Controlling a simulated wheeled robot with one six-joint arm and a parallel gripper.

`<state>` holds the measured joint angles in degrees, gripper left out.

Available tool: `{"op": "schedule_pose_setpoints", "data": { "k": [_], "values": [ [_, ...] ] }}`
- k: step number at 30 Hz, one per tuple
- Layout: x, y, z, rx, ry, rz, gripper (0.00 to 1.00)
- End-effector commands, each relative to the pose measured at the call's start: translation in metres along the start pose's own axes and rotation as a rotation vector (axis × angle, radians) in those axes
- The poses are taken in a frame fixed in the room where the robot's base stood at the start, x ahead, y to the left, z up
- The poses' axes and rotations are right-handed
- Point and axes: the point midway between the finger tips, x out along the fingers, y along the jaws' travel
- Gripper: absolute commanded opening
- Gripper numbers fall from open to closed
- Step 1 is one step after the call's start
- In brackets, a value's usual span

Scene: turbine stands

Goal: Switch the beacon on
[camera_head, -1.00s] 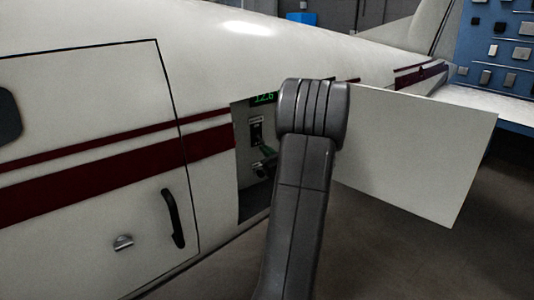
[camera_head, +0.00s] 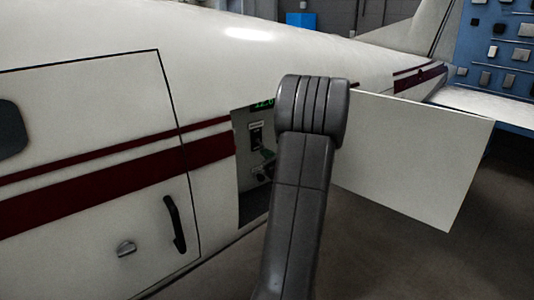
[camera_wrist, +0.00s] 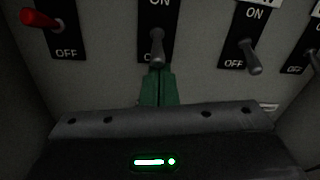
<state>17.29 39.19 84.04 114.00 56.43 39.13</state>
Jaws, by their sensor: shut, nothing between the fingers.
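In the wrist view, several toggle switches stand in a row on dark plates marked ON above and OFF below. Their names are cut off, so I cannot tell which is the beacon. The leftmost has a red lever (camera_wrist: 38,19), tipped up and left. The grey middle lever (camera_wrist: 157,47) points down toward OFF, as does the grey lever to its right (camera_wrist: 250,58). My gripper (camera_wrist: 157,72), with green fingertips, is shut and empty just below the middle lever; I cannot tell whether they touch. In the head view my arm partly hides the open switch bay (camera_head: 252,208).
The bay is in the side of a white aircraft (camera_head: 90,95) with dark red stripes. An open white panel (camera_head: 415,160) sticks out right of my arm. A blue tool board (camera_head: 500,60) stands at the back right.

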Motion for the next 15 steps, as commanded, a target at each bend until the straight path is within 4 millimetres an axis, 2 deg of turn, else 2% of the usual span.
{"op": "schedule_pose_setpoints", "data": {
  "k": [11, 15],
  "values": [
    [-0.004, -0.003, 0.016, -0.016, 0.149, 0.029, 0.00],
    [-0.007, -0.004, 0.018, -0.011, 0.143, 0.026, 0.00]
  ]
}}
